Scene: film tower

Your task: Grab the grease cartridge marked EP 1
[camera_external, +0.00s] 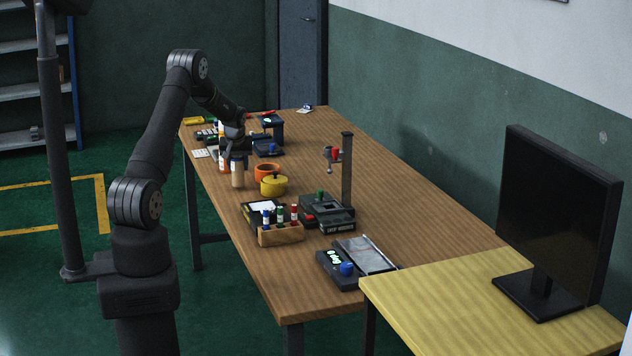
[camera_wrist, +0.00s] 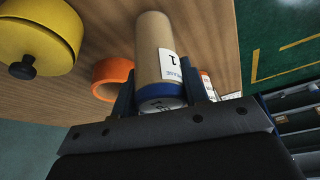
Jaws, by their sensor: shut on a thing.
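A tan grease cartridge (camera_wrist: 152,45) with a blue end cap and a white label fills the middle of the wrist view. A large "1" and part of the word "GREASE" show on the label; the other markings are too small or turned away to read. My gripper (camera_wrist: 159,66) has one finger on each side of the cartridge, near its blue end, and is shut on it. In the external view my gripper (camera_external: 236,153) is at the left side of the wooden table, directly above the tan cartridge (camera_external: 238,174).
An orange ring-shaped thing (camera_external: 267,172) and a yellow lidded pot (camera_external: 273,186) stand close to the right of the cartridge. An orange-and-white bottle (camera_external: 224,161) is close on its left. A rack of small bottles (camera_external: 281,234) stands nearer. The table's right side is mostly clear.

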